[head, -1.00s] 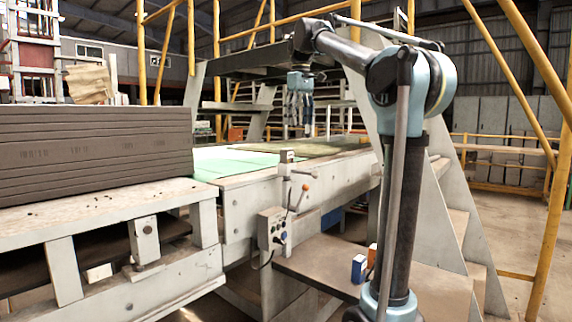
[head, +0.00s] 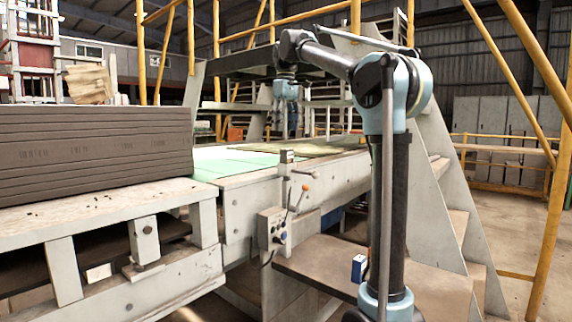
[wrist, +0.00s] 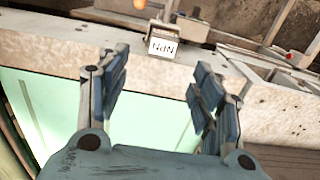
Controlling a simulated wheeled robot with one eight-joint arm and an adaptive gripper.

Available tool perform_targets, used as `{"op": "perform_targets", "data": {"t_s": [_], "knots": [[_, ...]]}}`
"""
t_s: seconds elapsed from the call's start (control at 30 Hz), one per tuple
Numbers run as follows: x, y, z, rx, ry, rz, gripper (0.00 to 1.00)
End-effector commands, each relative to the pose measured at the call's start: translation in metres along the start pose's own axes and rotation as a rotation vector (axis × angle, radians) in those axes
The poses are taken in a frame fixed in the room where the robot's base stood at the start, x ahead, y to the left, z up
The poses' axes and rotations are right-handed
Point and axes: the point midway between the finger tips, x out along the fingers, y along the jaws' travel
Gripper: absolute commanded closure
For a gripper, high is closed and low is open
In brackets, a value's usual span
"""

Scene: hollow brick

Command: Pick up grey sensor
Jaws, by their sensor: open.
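A small grey box (head: 287,156), which looks like the grey sensor, stands at the edge of the pale machine bed. In the wrist view the grey box (wrist: 165,41) shows a white label with dark letters, upside down, beyond the fingertips and slightly right of centre. My gripper (head: 286,118) hangs fingers down over the bed, higher than the box and apart from it. In the wrist view my gripper (wrist: 158,78) is open, with nothing between its blue fingers.
An orange-knobbed lever (head: 305,187) and a control box (head: 272,228) sit just below the grey box. A stack of dark boards (head: 95,155) stands at left. A blue box (head: 358,268) sits on the lower platform. The green bed surface (head: 225,163) is clear.

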Motion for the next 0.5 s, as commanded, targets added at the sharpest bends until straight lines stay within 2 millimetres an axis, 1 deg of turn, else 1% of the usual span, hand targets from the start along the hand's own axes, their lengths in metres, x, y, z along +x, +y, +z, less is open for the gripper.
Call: {"op": "perform_targets", "data": {"t_s": [0.03, 0.1, 0.23, 0.33, 0.5], "knots": [[0.008, 0.000, 0.001, 0.000, 0.000, 0.000, 0.40], [0.019, 0.000, 0.001, 0.000, 0.000, 0.000, 0.40], [0.037, 0.000, 0.000, 0.000, 0.000, 0.000, 0.40], [0.047, 0.000, 0.001, 0.000, 0.000, 0.000, 0.40], [0.054, 0.000, 0.001, 0.000, 0.000, 0.000, 0.40]]}}
